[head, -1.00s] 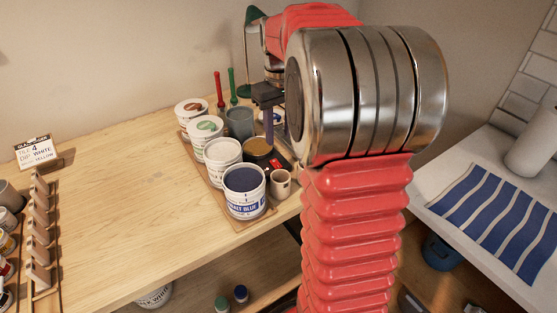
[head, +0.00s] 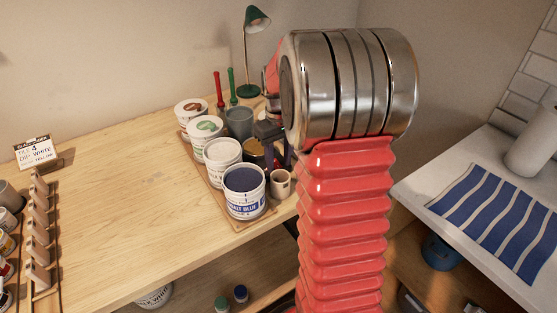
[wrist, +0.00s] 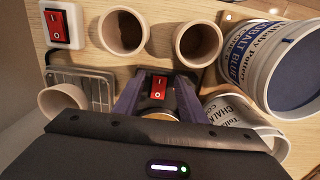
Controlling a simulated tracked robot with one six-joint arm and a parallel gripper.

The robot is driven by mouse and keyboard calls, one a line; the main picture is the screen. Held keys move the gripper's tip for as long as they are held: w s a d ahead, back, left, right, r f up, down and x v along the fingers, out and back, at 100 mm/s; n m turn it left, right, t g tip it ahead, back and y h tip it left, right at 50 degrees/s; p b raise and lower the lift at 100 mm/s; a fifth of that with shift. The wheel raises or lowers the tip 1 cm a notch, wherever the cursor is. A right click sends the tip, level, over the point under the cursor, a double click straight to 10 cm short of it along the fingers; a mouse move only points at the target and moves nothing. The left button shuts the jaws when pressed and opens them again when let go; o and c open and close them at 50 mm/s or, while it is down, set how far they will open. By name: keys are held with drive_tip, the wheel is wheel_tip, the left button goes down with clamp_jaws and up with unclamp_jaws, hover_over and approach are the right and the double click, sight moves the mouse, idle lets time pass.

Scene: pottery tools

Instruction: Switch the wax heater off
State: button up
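The wax heater shows in the head view as a dark pot with amber wax (head: 254,148), partly hidden behind my gripper (head: 273,148). In the wrist view a red rocker switch (wrist: 158,87) sits on a dark housing at the pot's side. My gripper (wrist: 159,80) points down at it, its two purple fingers apart, one on each side of the switch. Nothing is held between them. I cannot tell whether the fingertips touch the housing, nor which way the rocker is tipped. A second red switch (wrist: 57,22) is on a white plate at the upper left.
The cobalt blue tub (head: 245,190) and white tubs (head: 222,153) stand close by on a board. A small beige cup (head: 280,183) is near the table edge. A green lamp (head: 256,20) stands behind.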

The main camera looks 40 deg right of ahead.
clamp_jaws()
idle(0.3)
drive_tip(key=shift+w, duration=0.1)
drive_tip(key=shift+w+r+g, duration=0.1)
drive_tip(key=shift+w+g, duration=0.1)
drive_tip(key=shift+g, duration=0.55)
drive_tip(key=shift+w+r+g, duration=0.1)
drive_tip(key=shift+w+g, duration=0.05)
drive_tip(key=shift+g, duration=0.6)
unclamp_jaws()
drive_tip(key=shift+r, duration=0.1)
